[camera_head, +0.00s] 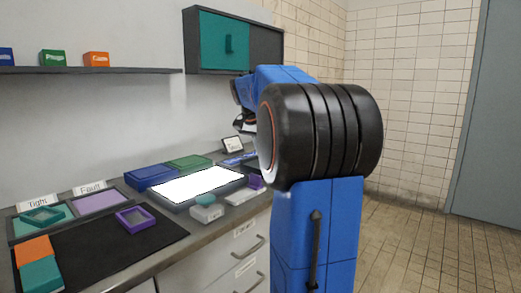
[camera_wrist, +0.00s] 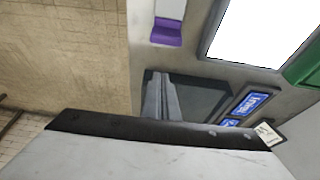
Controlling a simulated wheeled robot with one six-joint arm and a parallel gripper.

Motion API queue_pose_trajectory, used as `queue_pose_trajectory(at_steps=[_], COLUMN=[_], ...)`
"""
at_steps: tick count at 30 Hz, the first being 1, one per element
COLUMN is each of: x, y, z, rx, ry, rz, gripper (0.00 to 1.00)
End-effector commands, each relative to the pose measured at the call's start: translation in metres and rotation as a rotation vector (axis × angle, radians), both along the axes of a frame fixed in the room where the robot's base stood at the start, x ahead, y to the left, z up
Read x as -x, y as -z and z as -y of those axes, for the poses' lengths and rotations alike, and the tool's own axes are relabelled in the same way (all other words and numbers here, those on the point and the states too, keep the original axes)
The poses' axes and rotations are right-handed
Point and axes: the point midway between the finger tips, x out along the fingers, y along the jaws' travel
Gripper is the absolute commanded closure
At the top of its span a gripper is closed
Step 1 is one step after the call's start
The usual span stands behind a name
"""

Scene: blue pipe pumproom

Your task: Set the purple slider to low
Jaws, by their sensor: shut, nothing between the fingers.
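The purple slider knob (camera_head: 256,182) sits at the far right end of its pale grey base (camera_head: 242,196), on the counter beside a bright white panel. In the wrist view the purple knob (camera_wrist: 166,33) is at the lower end of the base (camera_wrist: 170,8), near the top of the picture. No low marking is readable. My gripper (camera_wrist: 160,76) shows as two narrow grey fingers close together, shut and empty. They are apart from the knob, over a dark tray (camera_wrist: 205,97). In the head view my arm hides most of the gripper.
The lit white panel (camera_head: 197,184) lies left of the slider. A grey button box (camera_head: 207,209) stands in front. Blue labelled pieces (camera_wrist: 250,103) lie by the dark tray. A small sign (camera_head: 233,144) stands behind. A purple frame (camera_head: 135,217) lies on the black mat.

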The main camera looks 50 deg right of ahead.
Motion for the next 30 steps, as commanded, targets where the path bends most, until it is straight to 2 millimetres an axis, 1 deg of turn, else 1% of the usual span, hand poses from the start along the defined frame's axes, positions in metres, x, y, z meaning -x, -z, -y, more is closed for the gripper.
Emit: queue_pose_trajectory(at_steps=[1,3,5,6,9,12,15,30], x=[0.000,0.000,0.000,0.000,0.001,0.001,0.002,0.002], y=[0.009,0.021,0.030,0.033,0.030,0.031,0.031,0.031], z=[0.003,0.007,0.010,0.008,-0.008,-0.019,-0.025,-0.032], rx=[-0.002,-0.002,-0.002,0.000,0.001,0.001,0.001,0.000], ry=[0.001,0.002,0.002,0.000,-0.003,-0.002,-0.002,0.000], rz=[-0.002,-0.003,-0.002,0.000,0.001,0.000,0.000,0.001], gripper=[1.00,1.00,1.00,1.00,1.00,1.00,1.00,1.00])
